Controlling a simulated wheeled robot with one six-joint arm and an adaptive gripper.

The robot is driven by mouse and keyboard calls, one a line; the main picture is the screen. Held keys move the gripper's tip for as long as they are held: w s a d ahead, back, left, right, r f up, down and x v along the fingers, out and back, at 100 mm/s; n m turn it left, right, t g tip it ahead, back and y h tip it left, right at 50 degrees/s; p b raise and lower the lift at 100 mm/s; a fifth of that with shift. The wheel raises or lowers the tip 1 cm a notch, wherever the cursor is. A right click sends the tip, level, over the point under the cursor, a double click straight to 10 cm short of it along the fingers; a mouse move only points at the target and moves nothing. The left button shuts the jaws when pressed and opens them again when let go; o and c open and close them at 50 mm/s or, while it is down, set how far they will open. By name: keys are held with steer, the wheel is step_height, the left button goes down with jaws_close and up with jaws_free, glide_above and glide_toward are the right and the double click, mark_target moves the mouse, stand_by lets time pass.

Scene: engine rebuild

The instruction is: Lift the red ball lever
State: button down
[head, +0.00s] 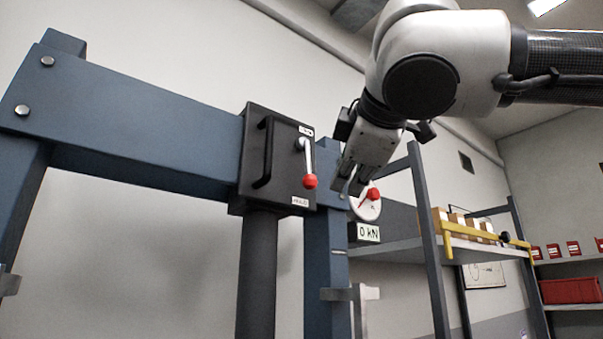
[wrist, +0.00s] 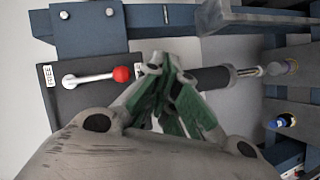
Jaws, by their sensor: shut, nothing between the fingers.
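The red ball (head: 310,181) is on the lower end of a silver lever (head: 308,157), which hangs down from its pivot on the black box (head: 275,165) of the press. In the wrist view the red ball (wrist: 121,74) and lever (wrist: 90,78) lie left of my fingers, with the lever sideways. My gripper (head: 348,188) is to the right of the ball in the head view. Its fingers are shut and empty. In the wrist view my gripper (wrist: 163,62) shows green inner pads, and its tips are close to the ball with a small gap in the picture.
The blue press frame (head: 130,115) surrounds the box, which has a black handle (head: 265,152). A round gauge (head: 367,207) with a red mark and a "0 kN" display (head: 368,232) are behind my gripper. Shelving (head: 436,250) with boxes stands at right.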

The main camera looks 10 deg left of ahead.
mark_target(307, 162)
steer(key=s+a+r+n+t+y, duration=0.1)
steer(key=s+a+r+n+y, duration=0.1)
steer(key=s+r, duration=0.5)
steer(key=s+a+y, duration=0.1)
steer(key=a, duration=0.1)
steer(key=shift+a+r, duration=0.15)
steer(key=shift+a, duration=0.15)
steer(key=w+d+f+x, duration=0.1)
steer(key=d+x, duration=0.1)
steer(key=x, duration=1)
steer(key=shift+w, duration=0.55)
steer(key=shift+w+f, duration=0.1)
steer(key=shift+w+d+n, duration=0.1)
steer(key=shift+d+n, duration=0.1)
steer(key=shift+n, duration=0.1)
